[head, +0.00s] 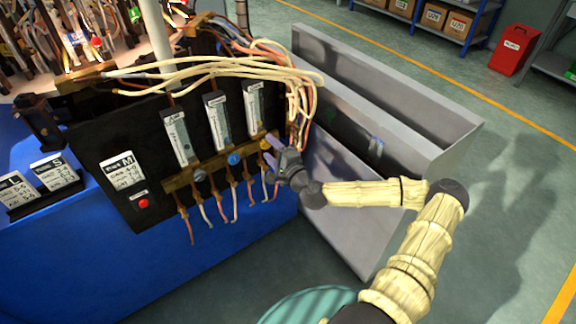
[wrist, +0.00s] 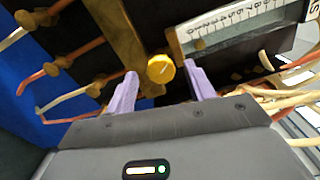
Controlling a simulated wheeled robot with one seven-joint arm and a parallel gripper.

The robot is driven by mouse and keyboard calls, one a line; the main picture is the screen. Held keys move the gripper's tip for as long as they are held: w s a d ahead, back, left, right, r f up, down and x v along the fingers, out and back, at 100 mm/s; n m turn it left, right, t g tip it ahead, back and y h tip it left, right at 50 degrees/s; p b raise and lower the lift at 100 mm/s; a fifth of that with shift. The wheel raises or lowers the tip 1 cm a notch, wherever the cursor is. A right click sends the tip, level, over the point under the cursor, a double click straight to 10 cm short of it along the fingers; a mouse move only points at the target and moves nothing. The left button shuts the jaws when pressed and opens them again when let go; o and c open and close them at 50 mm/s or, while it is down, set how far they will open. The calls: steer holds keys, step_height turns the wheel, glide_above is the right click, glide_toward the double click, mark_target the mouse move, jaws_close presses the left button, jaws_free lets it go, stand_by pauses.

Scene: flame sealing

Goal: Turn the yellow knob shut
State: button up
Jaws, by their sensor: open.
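The yellow knob (head: 265,144) is the rightmost of three knobs on the brass bar at the foot of the flow meters in the head view, partly hidden by my gripper. My gripper (head: 271,151) is right at it, coming from the right. In the wrist view the yellow knob (wrist: 160,69) shows between the two lilac fingers, one on each side. The fingers are open, with a visible gap between each finger and the knob. The knob's face carries no mark that I can read.
A blue knob (head: 235,158) and a grey knob (head: 199,175) sit left along the same bar. Thin hoses hang below it, and a bundle of pale hoses (head: 296,95) loops close above my gripper. A grey metal trough (head: 400,120) stands to the right.

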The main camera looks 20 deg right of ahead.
steer(key=p+v, duration=0.4)
steer(key=v, duration=1.2)
steer(key=shift+s, duration=0.4)
